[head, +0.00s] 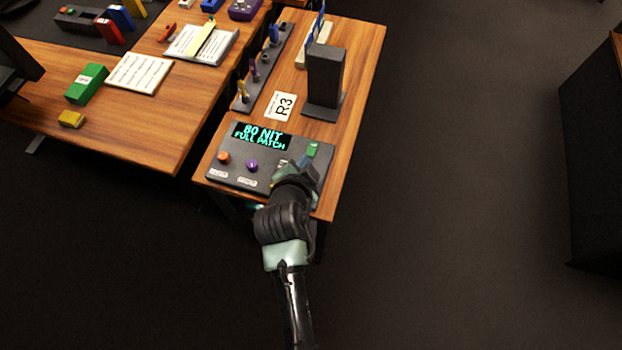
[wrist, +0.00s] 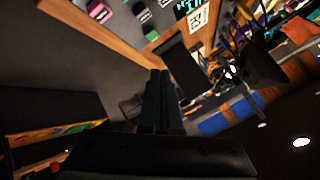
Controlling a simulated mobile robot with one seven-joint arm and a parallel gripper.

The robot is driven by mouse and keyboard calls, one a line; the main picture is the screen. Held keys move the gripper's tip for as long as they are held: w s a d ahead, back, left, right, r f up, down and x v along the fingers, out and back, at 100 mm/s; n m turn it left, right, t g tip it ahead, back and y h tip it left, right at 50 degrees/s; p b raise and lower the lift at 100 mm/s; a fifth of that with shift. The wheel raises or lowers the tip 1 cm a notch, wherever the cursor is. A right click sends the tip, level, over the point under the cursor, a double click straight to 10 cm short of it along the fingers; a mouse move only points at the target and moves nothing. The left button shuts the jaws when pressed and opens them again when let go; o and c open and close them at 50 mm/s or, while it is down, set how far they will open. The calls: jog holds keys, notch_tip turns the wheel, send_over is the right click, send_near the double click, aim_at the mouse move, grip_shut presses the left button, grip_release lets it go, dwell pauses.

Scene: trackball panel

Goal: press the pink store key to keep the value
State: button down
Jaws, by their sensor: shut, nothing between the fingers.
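The dark panel (head: 222,166) lies on the right-hand wooden table, its display (head: 262,136) reading "80 NIT FULL PATCH". An orange ball (head: 223,158), a purple ball (head: 252,165) and a green key (head: 313,149) show on it. In the head view my gripper and wrist cover the panel's right part, and I cannot make out the pink key there. In the wrist view a pink key (wrist: 97,11) shows at the upper left, near a green key (wrist: 152,35). My gripper (wrist: 158,75) is shut and empty. Its fingertips appear apart from the pink key.
A black upright block (head: 325,78) on a base stands behind the panel, beside a card marked R3 (head: 281,106). A rail of small coloured knobs (head: 262,70) runs along the table's left side.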

jog(key=shift+s+d+r+g+p, duration=0.1)
jog(key=shift+s+d+g+p, duration=0.15)
jog(key=shift+s+p, duration=0.4)
jog(key=shift+s+d+r+g+p, duration=0.15)
jog(key=shift+s+d+p, duration=0.1)
jog(key=shift+s+p, duration=0.35)
jog(key=shift+f, duration=0.1)
notch_tip(320, 180, down, 9)
jog(key=b, duration=0.7)
jog(key=shift+b, duration=0.35)
dwell(0.9)
jog(key=shift+f+b, duration=0.25)
jog(key=shift+b, duration=0.1)
